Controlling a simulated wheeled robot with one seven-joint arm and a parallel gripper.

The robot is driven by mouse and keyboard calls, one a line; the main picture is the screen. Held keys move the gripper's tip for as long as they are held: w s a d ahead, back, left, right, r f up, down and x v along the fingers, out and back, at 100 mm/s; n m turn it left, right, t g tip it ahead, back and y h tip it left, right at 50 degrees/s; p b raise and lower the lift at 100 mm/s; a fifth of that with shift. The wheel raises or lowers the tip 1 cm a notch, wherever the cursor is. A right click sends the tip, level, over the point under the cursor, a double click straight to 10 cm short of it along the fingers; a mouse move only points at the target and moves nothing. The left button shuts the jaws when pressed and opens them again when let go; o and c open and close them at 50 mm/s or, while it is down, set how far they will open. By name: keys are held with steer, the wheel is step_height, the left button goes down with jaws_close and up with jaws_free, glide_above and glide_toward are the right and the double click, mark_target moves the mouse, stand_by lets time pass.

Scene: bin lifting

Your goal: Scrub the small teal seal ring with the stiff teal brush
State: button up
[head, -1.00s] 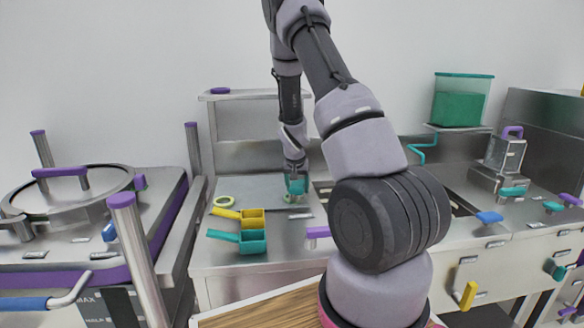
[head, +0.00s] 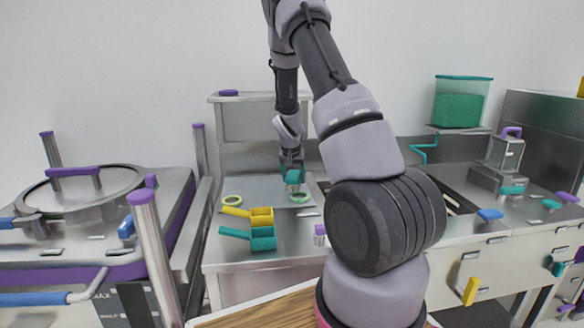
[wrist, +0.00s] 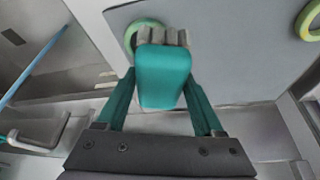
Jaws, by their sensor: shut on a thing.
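My gripper (head: 291,166) is shut on the teal brush (wrist: 165,78), whose block sits between the two teal fingers with its grey bristles (wrist: 165,37) pointing away from me. In the head view the brush (head: 293,177) is over the grey mat. The teal-green seal ring (head: 300,198) lies on the mat just below and slightly right of the brush. In the wrist view the ring (wrist: 131,38) is partly hidden behind the bristles. I cannot tell for sure whether bristles and ring touch.
A yellow-green ring (head: 232,200) lies on the mat to the left. A yellow scoop (head: 262,216) and a teal scoop (head: 262,240) lie on the steel counter in front. A shelf (head: 244,98) stands behind. A lidded round vessel (head: 80,190) is at far left.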

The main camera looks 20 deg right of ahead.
steer(key=shift+r, duration=2.25)
